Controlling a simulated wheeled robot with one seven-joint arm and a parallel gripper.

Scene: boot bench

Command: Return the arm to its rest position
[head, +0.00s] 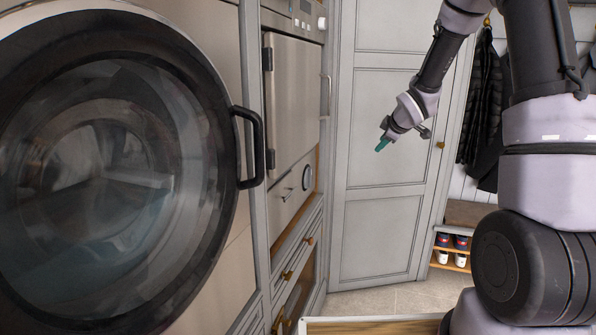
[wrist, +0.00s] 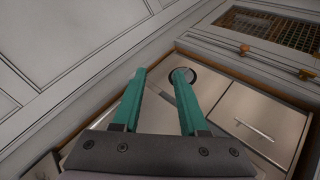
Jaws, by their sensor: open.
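My gripper (head: 383,144) hangs in the air at the end of my raised arm, in front of the tall grey door (head: 385,125) in the head view. Its green fingers point down and to the left. In the wrist view my gripper (wrist: 160,85) shows two green fingers set apart with nothing between them. Behind the fingers is a steel appliance front (wrist: 232,112) with a bar handle and a round dial. The fingers look clear of every surface.
A round-windowed machine door (head: 110,170) with a black handle (head: 250,148) fills the left. A steel oven (head: 295,100) stands in the cabinets beside it. Dark coats (head: 484,95) hang at the right above a shoe rack (head: 452,250). Some tiled floor (head: 395,298) is clear.

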